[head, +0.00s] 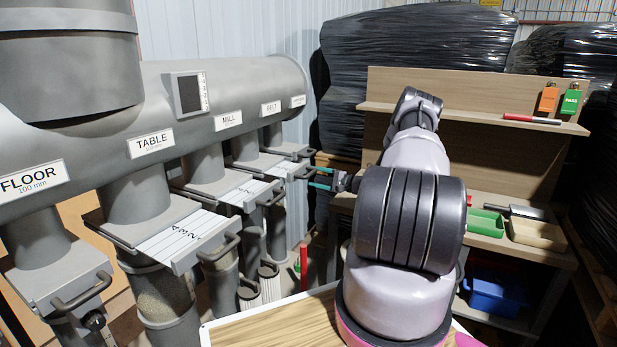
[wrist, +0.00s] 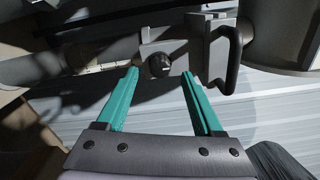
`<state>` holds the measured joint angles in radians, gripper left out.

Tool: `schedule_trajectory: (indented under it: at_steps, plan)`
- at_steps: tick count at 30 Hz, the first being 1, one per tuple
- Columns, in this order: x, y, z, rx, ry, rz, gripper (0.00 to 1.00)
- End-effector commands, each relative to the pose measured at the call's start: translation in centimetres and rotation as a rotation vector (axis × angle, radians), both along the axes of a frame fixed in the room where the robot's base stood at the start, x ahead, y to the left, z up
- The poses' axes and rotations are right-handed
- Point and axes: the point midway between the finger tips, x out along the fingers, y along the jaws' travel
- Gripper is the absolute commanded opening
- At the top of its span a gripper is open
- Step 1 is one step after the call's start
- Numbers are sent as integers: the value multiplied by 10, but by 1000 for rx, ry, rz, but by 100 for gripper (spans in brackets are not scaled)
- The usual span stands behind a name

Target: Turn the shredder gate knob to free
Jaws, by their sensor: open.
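A round black knob (wrist: 158,65) sits on a small grey block in the wrist view, beside a gate plate with a dark bar handle (wrist: 230,62). A small light mark shows on the knob; its setting is not readable. My gripper (wrist: 160,73) is open, with its teal fingertips apart on either side of the knob's position and just short of it. I see no contact. In the head view my gripper (head: 313,178) reaches left to the far end of the row of gates, below a label (head: 298,101) too small to read. The knob cannot be made out there.
A grey duct (head: 235,88) carries labelled gates with protruding handles, including TABLE (head: 153,142). A wooden shelf unit (head: 490,150) stands at the right with green (head: 486,222) and beige (head: 537,233) trays. A blue bin (head: 494,293) sits below. Black-wrapped stacks stand behind.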

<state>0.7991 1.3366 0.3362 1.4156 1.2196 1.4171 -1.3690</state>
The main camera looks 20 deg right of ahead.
Motion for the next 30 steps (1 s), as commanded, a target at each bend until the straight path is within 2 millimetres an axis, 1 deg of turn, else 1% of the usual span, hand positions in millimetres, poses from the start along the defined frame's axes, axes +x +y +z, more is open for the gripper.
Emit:
schedule_trajectory:
  at_steps: [1, 6, 9, 12, 16, 30]
  plan:
    - [-9, -9, 0, 2, 0, -4, 69]
    - [-35, -28, 0, 1, 0, -2, 69]
    - [-45, -36, 0, 0, 1, -2, 69]
    - [-51, -40, 0, 1, 1, -1, 69]
    - [-53, -42, 0, 1, 1, -1, 69]
    - [-53, -41, 0, 1, 1, -1, 69]
